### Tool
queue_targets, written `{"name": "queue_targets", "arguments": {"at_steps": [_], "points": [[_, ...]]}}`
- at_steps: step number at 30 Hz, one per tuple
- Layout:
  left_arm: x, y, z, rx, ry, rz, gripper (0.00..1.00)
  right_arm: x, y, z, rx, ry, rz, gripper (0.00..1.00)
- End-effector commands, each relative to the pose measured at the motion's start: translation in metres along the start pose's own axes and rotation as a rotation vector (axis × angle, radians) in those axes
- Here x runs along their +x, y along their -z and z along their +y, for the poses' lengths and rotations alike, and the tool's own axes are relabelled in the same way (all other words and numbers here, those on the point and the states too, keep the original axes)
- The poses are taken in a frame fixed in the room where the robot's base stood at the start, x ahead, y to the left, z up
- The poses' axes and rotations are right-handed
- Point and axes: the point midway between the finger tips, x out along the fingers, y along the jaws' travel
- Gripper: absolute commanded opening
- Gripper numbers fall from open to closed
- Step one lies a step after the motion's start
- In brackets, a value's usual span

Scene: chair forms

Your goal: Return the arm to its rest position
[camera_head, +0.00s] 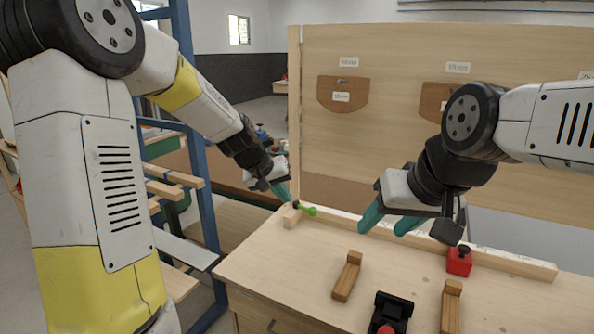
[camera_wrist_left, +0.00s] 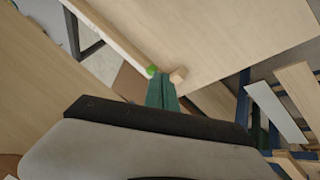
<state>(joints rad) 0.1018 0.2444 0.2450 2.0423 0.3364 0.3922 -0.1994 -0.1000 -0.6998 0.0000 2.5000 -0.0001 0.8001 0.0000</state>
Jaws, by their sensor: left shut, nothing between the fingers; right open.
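My left gripper (camera_head: 283,194) is at the far left corner of the wooden workbench, just above a small wooden block and a green-tipped piece. Its teal fingers are shut with nothing between them; they also show together in the left wrist view (camera_wrist_left: 162,92). My right gripper (camera_head: 386,226) hangs over the back of the bench, its two teal fingers apart and empty. The workbench (camera_head: 300,262) lies below both grippers.
The small wooden block (camera_head: 292,217) and green piece (camera_head: 311,211) sit at the bench corner. A red block (camera_head: 459,262), two wooden pieces (camera_head: 347,277) (camera_head: 451,308) and a black-and-red clamp-like item (camera_head: 392,312) stand on the bench. A tall wooden panel (camera_head: 400,130) rises behind. A blue rack (camera_head: 190,130) stands left.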

Motion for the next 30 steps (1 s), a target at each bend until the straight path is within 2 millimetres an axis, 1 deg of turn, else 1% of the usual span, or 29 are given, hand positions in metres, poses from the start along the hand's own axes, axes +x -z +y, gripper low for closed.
{"name": "queue_targets", "arguments": {"at_steps": [1,2,3,5,6,8,9,11,12,15,18,21,25,30], "points": [[-0.026,-0.006,0.003,0.025,0.016,0.012,0.00,0.000,0.000,0.000,0.000,0.000,0.000,0.52],[-0.040,-0.012,0.005,0.036,0.026,0.013,0.00,0.000,0.000,0.000,0.000,0.000,0.000,0.52],[-0.059,-0.020,0.005,0.051,0.041,0.016,0.00,0.000,0.000,0.000,0.000,0.000,0.000,0.52],[-0.085,-0.035,0.005,0.071,0.062,0.019,0.00,0.000,0.000,0.000,0.000,0.000,0.000,0.52],[-0.102,-0.045,0.004,0.080,0.075,0.022,0.00,0.000,0.000,0.000,0.000,0.000,0.000,0.52],[-0.126,-0.062,0.003,0.094,0.095,0.026,0.00,0.000,0.000,0.000,0.000,0.000,0.000,0.52],[-0.141,-0.073,0.001,0.100,0.108,0.031,0.00,0.000,0.000,0.000,0.000,0.000,0.000,0.52],[-0.162,-0.092,-0.001,0.110,0.126,0.035,0.00,0.000,0.000,0.000,0.000,0.000,0.000,0.52],[-0.175,-0.104,-0.004,0.112,0.137,0.040,0.00,0.000,0.000,0.000,0.000,0.000,0.000,0.52],[-0.202,-0.136,-0.011,0.117,0.160,0.050,0.00,0.000,0.000,0.000,0.000,0.000,0.000,0.52],[-0.220,-0.163,-0.018,0.118,0.175,0.058,0.00,0.000,0.000,0.000,0.000,0.000,0.000,0.52],[-0.230,-0.181,-0.024,0.115,0.185,0.062,0.00,0.000,0.000,0.000,0.000,0.000,0.000,0.52],[-0.235,-0.194,-0.027,0.115,0.192,0.063,0.00,0.000,0.000,0.000,0.000,0.000,0.000,0.52],[-0.236,-0.195,-0.028,0.114,0.193,0.063,0.00,0.000,0.000,0.000,0.000,0.000,0.000,0.52]]}}
